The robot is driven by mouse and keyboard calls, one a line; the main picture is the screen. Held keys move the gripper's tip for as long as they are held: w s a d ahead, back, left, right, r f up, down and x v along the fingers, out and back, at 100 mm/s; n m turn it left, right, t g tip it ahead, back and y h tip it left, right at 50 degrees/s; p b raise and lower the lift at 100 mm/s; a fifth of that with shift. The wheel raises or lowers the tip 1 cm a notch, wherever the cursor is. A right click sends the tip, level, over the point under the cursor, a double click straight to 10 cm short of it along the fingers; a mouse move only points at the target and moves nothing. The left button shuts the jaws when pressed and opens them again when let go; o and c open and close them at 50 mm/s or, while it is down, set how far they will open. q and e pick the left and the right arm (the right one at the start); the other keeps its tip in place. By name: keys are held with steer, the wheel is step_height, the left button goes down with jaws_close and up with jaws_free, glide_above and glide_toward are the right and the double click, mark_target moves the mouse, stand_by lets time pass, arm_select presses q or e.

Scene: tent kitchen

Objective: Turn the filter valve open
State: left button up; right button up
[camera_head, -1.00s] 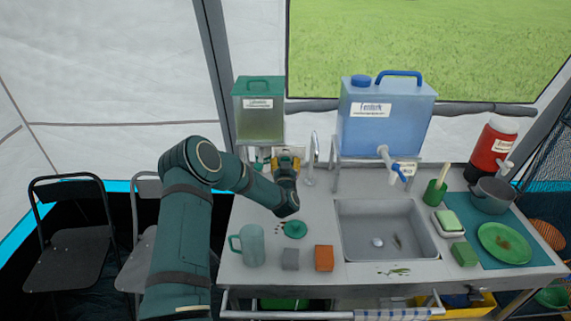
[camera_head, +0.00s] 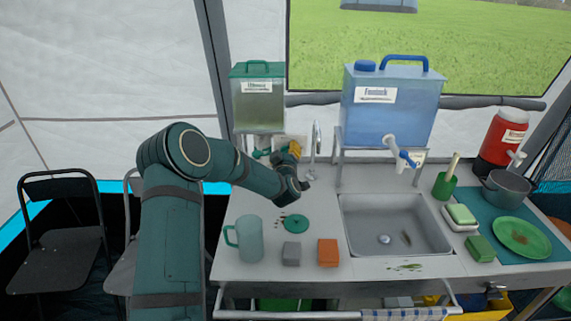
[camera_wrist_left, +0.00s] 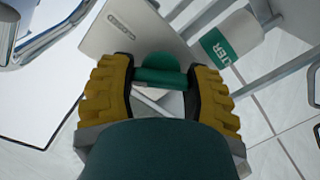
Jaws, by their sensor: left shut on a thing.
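The green filter tank (camera_head: 258,110) stands on a stand at the back left of the counter. The green valve handle (camera_wrist_left: 158,76) lies between the yellow finger pads of my left gripper (camera_wrist_left: 160,90) in the left wrist view, and the gripper is shut on it. A white and green cylinder (camera_wrist_left: 228,45) with lettering ending in "LTER" is beside it. In the head view my left gripper (camera_head: 291,153) is below and right of the tank, by the green valve parts (camera_head: 262,153). The valve is mostly hidden there. My right gripper is not in view.
A tap (camera_head: 316,140) stands close right of the gripper. Beyond it are the blue water container (camera_head: 390,110) and the sink (camera_head: 395,215).

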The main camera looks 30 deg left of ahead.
arm_select(q)
steer(key=n+b, duration=0.4)
steer(key=b, duration=0.1)
steer(key=shift+f+n, duration=0.25)
steer(key=shift+n, duration=0.95)
steer(key=shift+r+n, duration=0.1)
steer(key=shift+n, duration=1.9)
steer(key=o, duration=1.2)
steer(key=shift+s, duration=0.15)
steer(key=v, duration=1.1)
steer(key=shift+s+d, duration=0.15)
steer(key=shift+s, duration=0.2)
